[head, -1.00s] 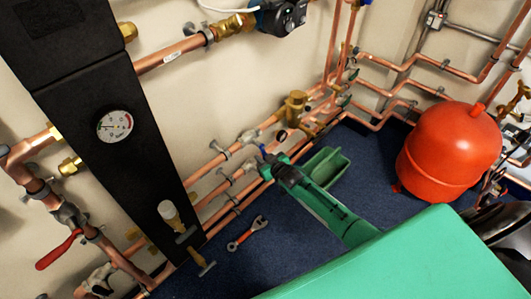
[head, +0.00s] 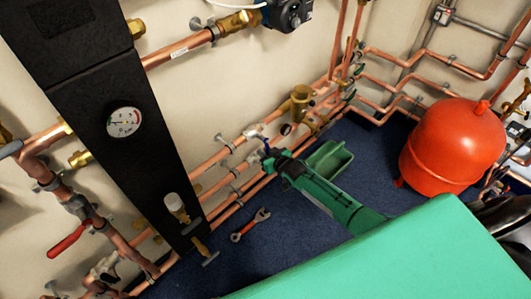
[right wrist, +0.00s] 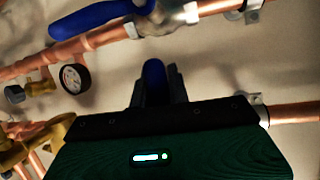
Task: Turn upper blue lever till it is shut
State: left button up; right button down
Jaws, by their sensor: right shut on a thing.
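My right gripper (head: 272,157) reaches in to the copper pipes by the wall. In the right wrist view its dark fingers (right wrist: 158,88) are shut on a blue lever (right wrist: 153,76), which appears to be the upper one. In the head view, a small part of this blue lever (head: 266,147) shows between the fingertips and the upper pipe's valve (head: 254,131). Another blue lever (right wrist: 88,20) lies along its pipe at the top of the right wrist view, apart from the gripper. The gripper hides the held lever's valve in the wrist view. My left gripper is out of view.
A small gauge (right wrist: 73,78) and brass fittings (head: 302,99) sit close to the gripper. A green tray (head: 328,160) and a wrench (head: 250,225) lie on the blue floor. A red tank (head: 452,145) stands at right, a black panel (head: 95,100) at left.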

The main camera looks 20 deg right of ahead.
jog(key=c, duration=1.3)
grip_release()
jog(key=shift+a, duration=0.35)
jog(key=shift+c, duration=0.2)
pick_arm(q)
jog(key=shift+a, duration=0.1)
pick_arm(e)
jog(key=shift+s+d, duration=0.1)
jog(key=shift+s, duration=0.05)
